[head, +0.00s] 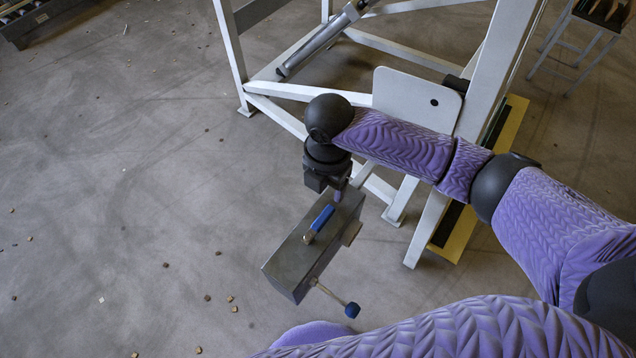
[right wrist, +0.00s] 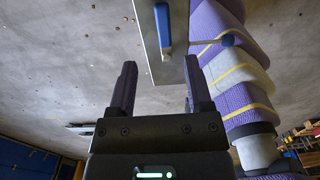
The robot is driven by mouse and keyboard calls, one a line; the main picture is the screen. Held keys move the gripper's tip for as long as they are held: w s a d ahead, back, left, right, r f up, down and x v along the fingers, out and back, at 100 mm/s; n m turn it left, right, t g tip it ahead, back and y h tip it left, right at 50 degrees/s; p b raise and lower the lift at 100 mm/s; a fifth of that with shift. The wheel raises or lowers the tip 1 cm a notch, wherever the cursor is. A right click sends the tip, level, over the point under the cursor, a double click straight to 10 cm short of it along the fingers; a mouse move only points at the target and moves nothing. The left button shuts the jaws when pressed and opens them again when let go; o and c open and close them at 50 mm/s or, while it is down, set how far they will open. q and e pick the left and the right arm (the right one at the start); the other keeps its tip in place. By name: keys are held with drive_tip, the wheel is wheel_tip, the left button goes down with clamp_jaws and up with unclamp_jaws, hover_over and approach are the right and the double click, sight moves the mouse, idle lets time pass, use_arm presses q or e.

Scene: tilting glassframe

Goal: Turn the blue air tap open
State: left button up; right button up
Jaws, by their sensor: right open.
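The blue air tap (head: 322,218) is a short blue handle with a brass-coloured end, on the top face of a grey box (head: 288,262). The handle lies roughly along the length of the box. In the right wrist view the tap (right wrist: 162,22) is ahead of the fingertips, about midway between them, on the box's grey face (right wrist: 149,35). My right gripper (head: 338,192) hangs near the far end of the box, close to the handle. In the right wrist view its two fingers (right wrist: 159,62) are apart with nothing gripped. My left gripper is not visible.
A rod with a blue knob (head: 352,310) sticks out from the box's near side; the knob also shows in the wrist view (right wrist: 228,40). A white steel frame (head: 404,61) with a cylinder (head: 318,46) stands behind. Open concrete floor with scattered bits lies left.

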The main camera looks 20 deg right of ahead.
sight(326, 214)
drive_tip(key=f+b, duration=0.1)
drive_tip(key=f, duration=0.2)
drive_tip(key=f+b, duration=0.2)
drive_tip(key=f, duration=0.1)
drive_tip(key=f+b, duration=0.1)
drive_tip(key=f, duration=0.2)
drive_tip(key=shift+s+f+b, duration=0.1)
drive_tip(key=shift+s+b, duration=0.2)
drive_tip(key=shift+b, duration=0.1)
drive_tip(key=shift+f, duration=0.2)
clamp_jaws()
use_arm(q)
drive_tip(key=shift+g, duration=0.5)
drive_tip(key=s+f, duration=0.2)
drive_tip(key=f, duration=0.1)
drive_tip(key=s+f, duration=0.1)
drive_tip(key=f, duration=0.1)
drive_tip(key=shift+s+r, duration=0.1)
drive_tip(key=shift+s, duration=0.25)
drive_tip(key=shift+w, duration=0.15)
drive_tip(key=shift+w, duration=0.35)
